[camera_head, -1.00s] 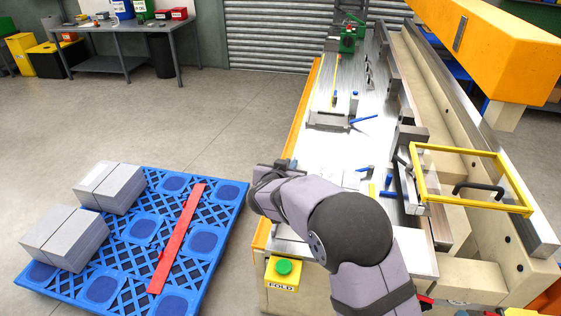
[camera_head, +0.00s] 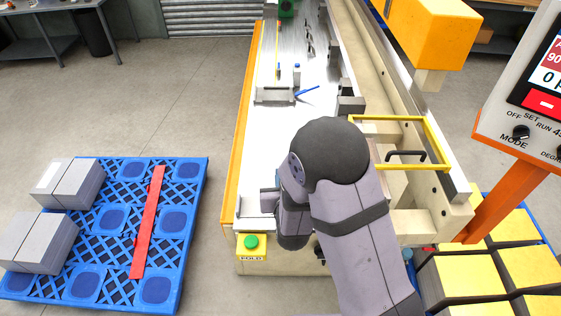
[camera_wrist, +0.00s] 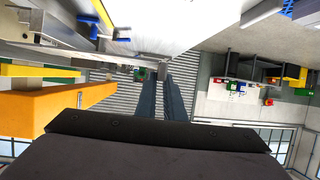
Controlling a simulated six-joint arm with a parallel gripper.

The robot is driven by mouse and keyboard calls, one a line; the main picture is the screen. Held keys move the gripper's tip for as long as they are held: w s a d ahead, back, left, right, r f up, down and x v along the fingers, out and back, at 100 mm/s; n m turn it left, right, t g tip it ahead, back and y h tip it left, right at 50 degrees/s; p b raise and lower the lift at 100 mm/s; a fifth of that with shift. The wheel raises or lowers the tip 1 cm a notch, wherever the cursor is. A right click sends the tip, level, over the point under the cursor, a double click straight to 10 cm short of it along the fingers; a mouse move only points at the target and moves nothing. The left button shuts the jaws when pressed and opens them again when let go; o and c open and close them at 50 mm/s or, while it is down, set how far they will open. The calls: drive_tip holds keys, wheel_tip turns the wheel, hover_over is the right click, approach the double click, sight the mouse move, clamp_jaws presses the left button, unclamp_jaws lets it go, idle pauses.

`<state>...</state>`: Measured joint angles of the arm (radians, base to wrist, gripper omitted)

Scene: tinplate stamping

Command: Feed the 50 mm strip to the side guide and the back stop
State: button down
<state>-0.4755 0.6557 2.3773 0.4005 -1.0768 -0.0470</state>
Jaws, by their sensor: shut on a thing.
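In the wrist view my gripper (camera_wrist: 163,88) shows as two dark fingers. It is shut on a thin grey metal piece, apparently the 50 mm strip (camera_wrist: 162,70), of which only a small part can be told apart at the fingertips. In the head view my arm covers the fingertips and the strip. My wrist is over the near end of the bright machine bed (camera_head: 266,150). The side guide and back stop cannot be told apart with certainty; a grey block (camera_head: 351,104) stands at the bed's right side.
A yellow guard frame (camera_head: 436,140) stands right of my arm. A green-button fold box (camera_head: 252,248) is at the bed's near end. A blue pallet (camera_head: 190,222) holds grey blocks (camera_head: 68,184) and a red bar (camera_head: 148,222). A control panel (camera_head: 505,135) is at right.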

drive_tip(key=d+f+h, duration=0.1)
drive_tip(key=d, duration=0.2)
drive_tip(key=d+m, duration=0.1)
drive_tip(key=d, duration=0.2)
drive_tip(key=d+f+m+h, duration=0.1)
drive_tip(key=d, duration=0.2)
drive_tip(key=shift+s+d+f+h+p, duration=0.1)
drive_tip(key=shift+d+f+h+p, duration=0.15)
drive_tip(key=shift+f+h+p, duration=0.1)
drive_tip(key=shift+n+y, duration=0.4)
drive_tip(key=shift+y, duration=0.25)
drive_tip(key=s+d+f+p, duration=0.1)
drive_tip(key=d, duration=0.1)
drive_tip(key=s+d+f, duration=0.1)
drive_tip(key=s+d, duration=0.1)
drive_tip(key=s+d+f+p, duration=0.1)
drive_tip(key=d, duration=0.1)
drive_tip(key=shift+s+f+p, duration=0.15)
drive_tip(key=shift+f+p, duration=0.1)
drive_tip(key=shift+p, duration=0.1)
drive_tip(key=shift+s+d+f, duration=0.25)
drive_tip(key=shift+s+d, duration=0.05)
drive_tip(key=shift+s, duration=0.2)
drive_tip(key=shift+f, duration=0.1)
